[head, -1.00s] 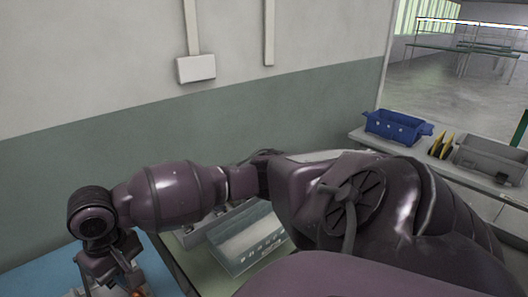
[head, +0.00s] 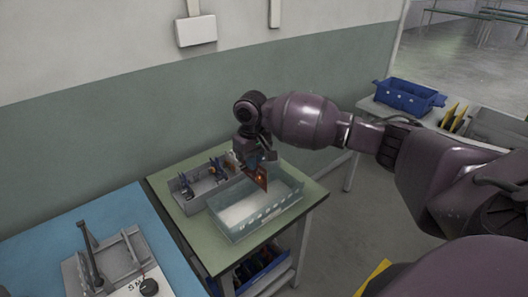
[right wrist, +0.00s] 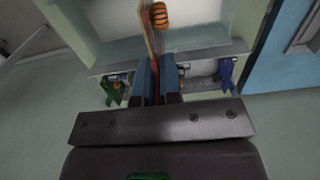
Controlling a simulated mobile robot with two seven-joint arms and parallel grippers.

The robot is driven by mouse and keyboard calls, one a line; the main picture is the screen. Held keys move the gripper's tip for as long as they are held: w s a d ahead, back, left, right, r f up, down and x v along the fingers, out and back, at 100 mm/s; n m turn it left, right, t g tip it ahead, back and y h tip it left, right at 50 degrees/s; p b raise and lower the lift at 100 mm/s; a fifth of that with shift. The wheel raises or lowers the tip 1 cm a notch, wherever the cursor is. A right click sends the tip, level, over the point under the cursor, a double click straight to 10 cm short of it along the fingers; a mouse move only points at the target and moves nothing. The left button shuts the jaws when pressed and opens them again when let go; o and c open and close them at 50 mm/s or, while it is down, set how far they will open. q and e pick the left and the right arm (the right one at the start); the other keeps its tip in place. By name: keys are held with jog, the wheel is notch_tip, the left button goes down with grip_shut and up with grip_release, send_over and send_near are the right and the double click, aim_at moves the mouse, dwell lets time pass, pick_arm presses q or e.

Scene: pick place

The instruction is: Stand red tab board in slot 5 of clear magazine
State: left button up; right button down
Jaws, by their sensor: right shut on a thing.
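My right gripper (head: 264,161) is shut on a thin reddish-brown board (head: 261,179), which hangs upright below the jaws. In the right wrist view the two blue fingers (right wrist: 157,80) pinch the board (right wrist: 149,28), seen edge-on with an orange striped part on its face. The clear magazine (head: 241,234), a see-through open box with slot marks along its front wall, stands on the green table. The board is over the magazine's back part; I cannot tell whether its lower edge is inside, or which slot it lines up with. My left gripper is not in view.
A grey tray (head: 189,205) with blue-handled items stands right behind the magazine. A grey fixture with an upright lever (head: 93,258) is on the blue table at left. A blue crate (head: 408,97) stands on a far bench. The green table's front strip is clear.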

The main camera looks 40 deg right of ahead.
pick_arm(q)
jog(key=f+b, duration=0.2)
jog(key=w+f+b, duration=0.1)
jog(key=b, duration=0.2)
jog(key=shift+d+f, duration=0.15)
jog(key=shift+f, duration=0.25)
pick_arm(e)
jog(key=w+d+f, duration=0.1)
jog(key=d+f, duration=0.2)
jog(key=f, duration=0.3)
jog(key=shift+w+d+f, duration=0.3)
jog(key=shift+w+f, duration=0.1)
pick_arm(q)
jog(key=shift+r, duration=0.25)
pick_arm(e)
jog(key=shift+f, duration=0.15)
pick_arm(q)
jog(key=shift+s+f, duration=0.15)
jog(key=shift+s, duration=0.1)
pick_arm(e)
jog(key=shift+f, duration=0.25)
jog(key=shift+f, duration=0.1)
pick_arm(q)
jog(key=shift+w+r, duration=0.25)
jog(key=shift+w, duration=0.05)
pick_arm(e)
jog(key=shift+f, duration=0.75)
